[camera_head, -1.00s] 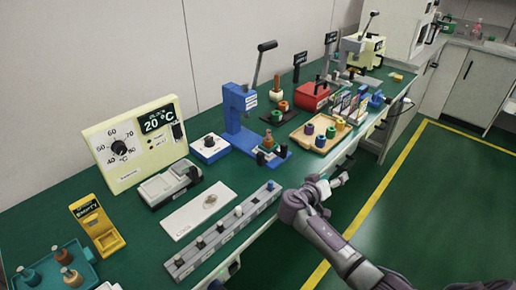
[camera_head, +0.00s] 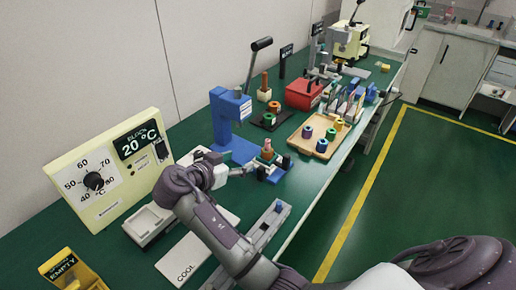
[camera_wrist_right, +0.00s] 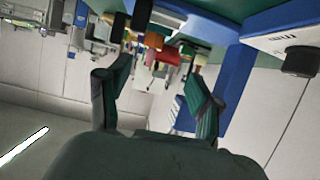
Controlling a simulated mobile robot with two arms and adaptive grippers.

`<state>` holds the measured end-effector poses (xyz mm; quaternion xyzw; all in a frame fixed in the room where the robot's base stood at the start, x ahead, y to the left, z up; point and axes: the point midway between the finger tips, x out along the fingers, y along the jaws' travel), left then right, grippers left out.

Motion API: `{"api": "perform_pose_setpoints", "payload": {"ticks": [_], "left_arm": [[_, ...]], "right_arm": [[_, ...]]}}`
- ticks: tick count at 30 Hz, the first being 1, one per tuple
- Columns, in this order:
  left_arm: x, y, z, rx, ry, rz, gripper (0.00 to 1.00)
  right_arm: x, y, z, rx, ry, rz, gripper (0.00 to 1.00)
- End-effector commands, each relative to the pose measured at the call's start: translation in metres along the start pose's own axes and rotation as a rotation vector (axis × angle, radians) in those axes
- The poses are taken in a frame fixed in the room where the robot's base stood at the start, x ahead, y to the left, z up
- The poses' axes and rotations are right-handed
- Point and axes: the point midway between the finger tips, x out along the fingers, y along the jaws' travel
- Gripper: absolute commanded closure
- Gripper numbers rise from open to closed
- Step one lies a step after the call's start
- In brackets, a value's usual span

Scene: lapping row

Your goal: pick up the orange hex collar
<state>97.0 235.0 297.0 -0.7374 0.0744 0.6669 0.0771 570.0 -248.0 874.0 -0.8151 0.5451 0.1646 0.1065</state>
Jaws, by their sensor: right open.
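I cannot clearly single out the orange hex collar. My left gripper is not in view.
A wooden tray (camera_head: 300,147) with several coloured collars lies right of the press. A dial unit (camera_head: 105,180), a white COOL plate (camera_head: 185,262) and a grey rail (camera_head: 268,224) lie around my right arm. A red box (camera_head: 303,94) stands farther back.

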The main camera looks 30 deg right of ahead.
Motion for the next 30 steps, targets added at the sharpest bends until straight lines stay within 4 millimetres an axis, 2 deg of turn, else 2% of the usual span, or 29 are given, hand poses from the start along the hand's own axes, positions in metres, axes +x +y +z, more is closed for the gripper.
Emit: {"api": "perform_pose_setpoints", "payload": {"ticks": [6, 12, 19, 23, 27, 30], "left_arm": [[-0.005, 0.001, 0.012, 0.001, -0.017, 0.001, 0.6], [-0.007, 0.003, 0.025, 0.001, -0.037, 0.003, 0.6], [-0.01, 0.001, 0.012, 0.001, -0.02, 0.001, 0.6], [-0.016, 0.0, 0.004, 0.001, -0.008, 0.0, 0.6], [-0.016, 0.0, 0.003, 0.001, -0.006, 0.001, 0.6], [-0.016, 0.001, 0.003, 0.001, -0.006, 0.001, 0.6]], "right_arm": [[0.042, 0.001, -0.002, -0.003, 0.004, 0.005, 0.35], [0.074, 0.001, -0.002, -0.001, 0.003, 0.003, 0.35], [0.09, 0.002, -0.004, -0.002, 0.003, 0.003, 0.35], [0.111, 0.004, -0.007, -0.004, 0.004, 0.004, 0.35], [0.128, 0.004, -0.005, -0.004, 0.002, 0.003, 0.35], [0.133, 0.004, -0.005, -0.002, 0.001, 0.001, 0.35]]}}
